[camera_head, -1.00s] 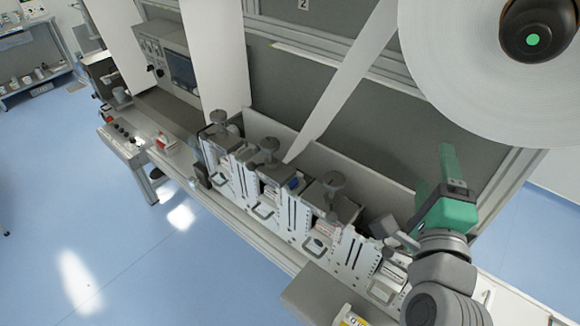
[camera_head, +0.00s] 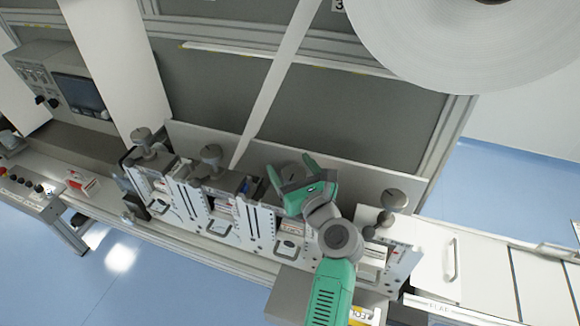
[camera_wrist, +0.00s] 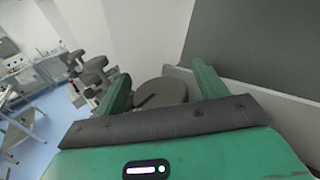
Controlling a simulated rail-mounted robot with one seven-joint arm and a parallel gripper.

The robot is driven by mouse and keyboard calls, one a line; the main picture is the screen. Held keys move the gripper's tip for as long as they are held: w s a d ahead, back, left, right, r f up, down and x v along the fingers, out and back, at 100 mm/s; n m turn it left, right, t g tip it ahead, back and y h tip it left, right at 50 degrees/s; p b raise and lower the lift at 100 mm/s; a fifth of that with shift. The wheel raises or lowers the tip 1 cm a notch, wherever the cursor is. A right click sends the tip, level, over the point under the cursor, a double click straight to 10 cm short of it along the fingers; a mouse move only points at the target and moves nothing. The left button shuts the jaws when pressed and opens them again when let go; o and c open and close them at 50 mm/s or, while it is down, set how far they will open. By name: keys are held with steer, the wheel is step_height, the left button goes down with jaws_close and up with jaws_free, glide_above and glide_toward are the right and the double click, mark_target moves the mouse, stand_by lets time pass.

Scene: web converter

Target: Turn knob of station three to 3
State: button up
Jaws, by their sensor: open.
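Several grey knobs stand in a row on the white stations. The first knob (camera_head: 142,136) and second knob (camera_head: 210,154) from the left are clear of my arm, as is the rightmost knob (camera_head: 395,199). My gripper (camera_head: 293,172) is open over the third station from the left, and its green fingers largely cover that station's knob in the head view. In the wrist view a large round grey knob (camera_wrist: 162,93) lies between and beyond the fingertips of my gripper (camera_wrist: 163,82). I cannot tell whether the fingers touch it. No dial numbers are readable.
A grey back panel (camera_head: 372,120) rises close behind the stations. A white web strip (camera_head: 270,90) slopes down near the second station, and a large white roll (camera_head: 455,45) hangs at upper right. A console with a screen (camera_head: 80,95) stands at left.

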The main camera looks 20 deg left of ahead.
steer(key=shift+w+a, duration=0.15)
steer(key=shift+a, duration=0.1)
steer(key=shift+c, duration=0.4)
